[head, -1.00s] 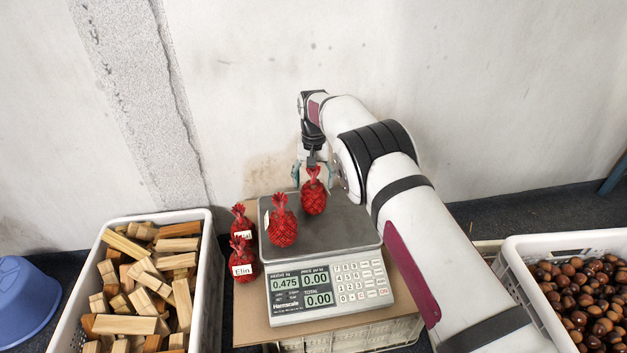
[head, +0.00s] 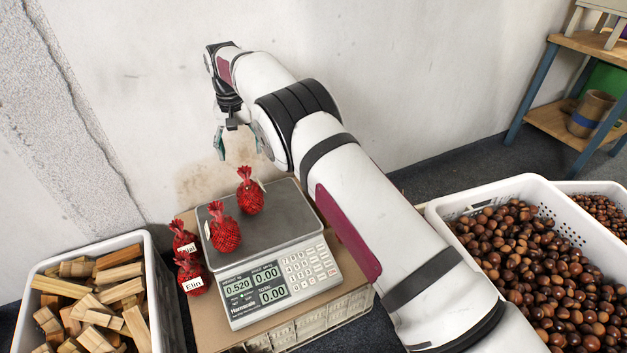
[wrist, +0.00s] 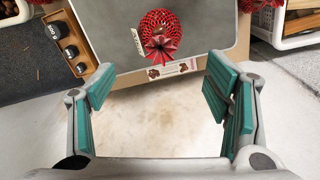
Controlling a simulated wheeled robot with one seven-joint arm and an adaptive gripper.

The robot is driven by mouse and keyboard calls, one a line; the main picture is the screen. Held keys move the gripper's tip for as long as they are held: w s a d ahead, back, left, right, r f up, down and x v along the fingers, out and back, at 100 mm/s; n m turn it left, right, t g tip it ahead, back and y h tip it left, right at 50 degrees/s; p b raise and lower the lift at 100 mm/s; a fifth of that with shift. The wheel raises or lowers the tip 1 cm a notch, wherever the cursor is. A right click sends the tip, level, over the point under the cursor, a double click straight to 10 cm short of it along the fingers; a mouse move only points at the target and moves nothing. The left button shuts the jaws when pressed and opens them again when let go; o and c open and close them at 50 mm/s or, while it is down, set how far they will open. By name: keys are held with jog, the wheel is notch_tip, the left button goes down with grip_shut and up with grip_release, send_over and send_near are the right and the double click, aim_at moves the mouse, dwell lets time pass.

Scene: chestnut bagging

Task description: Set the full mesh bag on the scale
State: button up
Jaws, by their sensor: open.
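The scale (head: 262,205) has a grey metal pan, and its display reads 0.520. Two full red mesh bags stand on the pan: one at the back (head: 250,192) and one at the front left (head: 224,232). My gripper (head: 238,143) is open and empty, raised above the back edge of the pan and apart from the bags. In the wrist view, one red mesh bag (wrist: 160,28) with a tied top and a white tag sits on the pan ahead of the open fingers (wrist: 163,92). Nothing is between the fingers.
Two tagged red bags (head: 188,270) stand left of the scale on cardboard. A crate of wood blocks (head: 152,280) is at the left, a crate of chestnuts (head: 437,222) at the right. Dark weights (wrist: 70,52) sit in a wooden holder beside the scale. The wall is close behind.

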jog(key=s+d+r+m, duration=0.1)
jog(key=s+d+r, duration=0.4)
jog(key=d+r, duration=0.5)
jog(key=s+d+r, duration=0.4)
jog(key=d+r, duration=0.3)
jog(key=r, duration=0.5)
jog(key=s+d+r, duration=0.5)
jog(key=s+d, duration=0.2)
jog(key=s, duration=0.3)
jog(key=s+d, duration=0.4)
jog(key=s, duration=0.6)
jog(key=s+d, duration=0.4)
jog(key=s, duration=0.6)
jog(key=s+d+f, duration=0.1)
jog(key=s+f, duration=0.3)
jog(key=s, duration=0.3)
jog(key=s+d+f, duration=0.1)
jog(key=s+f, duration=0.2)
jog(key=s, duration=0.5)
jog(key=shift+d+f+m, duration=0.25)
jog(key=shift+f+m, duration=0.05)
jog(key=shift+f, duration=0.1)
